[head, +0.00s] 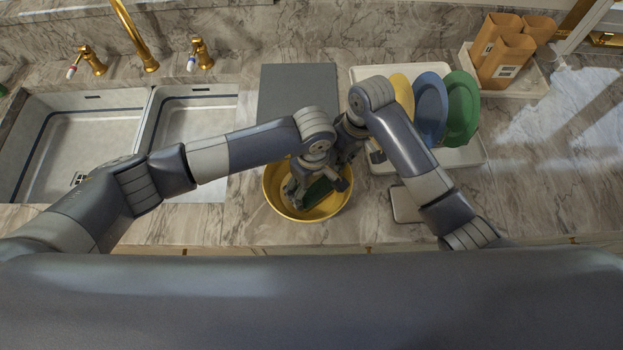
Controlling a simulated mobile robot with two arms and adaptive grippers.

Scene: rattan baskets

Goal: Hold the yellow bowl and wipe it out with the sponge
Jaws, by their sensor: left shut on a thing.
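The yellow bowl (344,203) stands upright on the counter near its front edge, in the middle of the head view. My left gripper (312,190) reaches down inside the bowl. It is shut on a dark green piece that looks like the sponge (318,194), low in the bowl. My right gripper (352,142) is at the far right side of the bowl. Its fingers are mostly hidden by the arms, so I cannot tell whether it holds the rim.
A white rack tray (470,155) with upright yellow, blue (430,105) and green (461,110) plates stands right of the bowl. A grey board (285,85) lies behind. A double sink (75,140) is left. A small pale flat item (405,205) lies to the right.

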